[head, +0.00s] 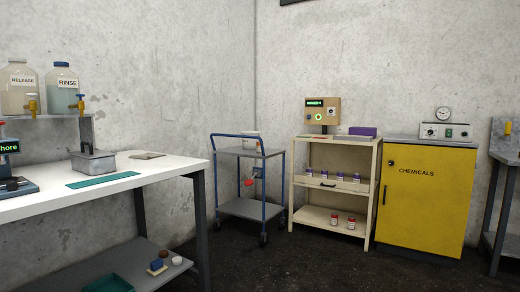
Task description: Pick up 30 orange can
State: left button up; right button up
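I cannot make out a clearly orange can or the number 30 anywhere in the head view. Two small cans with red labels stand upright on the lower shelf of the cream shelf unit (326,196), a left red can (334,218) and a right red can (351,222). Several small purple-and-white cans (340,177) stand in a row on the shelf above. Any writing on the cans is too small to read. Neither of my grippers shows in the head view.
A white bench (120,172) fills the left, with bottles above and a teal tray (108,285) below. A blue-framed cart (246,208) stands left of the shelf unit, a yellow chemicals cabinet (425,205) right of it. Dark floor (300,265) in front is clear.

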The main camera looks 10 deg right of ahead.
aim_at(258, 151)
jog(key=i+l+z, duration=0.15)
jog(key=i+z, duration=0.2)
jog(key=i, duration=0.35)
jog(key=i+l, duration=0.15)
jog(key=i, duration=1.1)
jog(key=i+l+z, duration=0.15)
jog(key=i, duration=1.15)
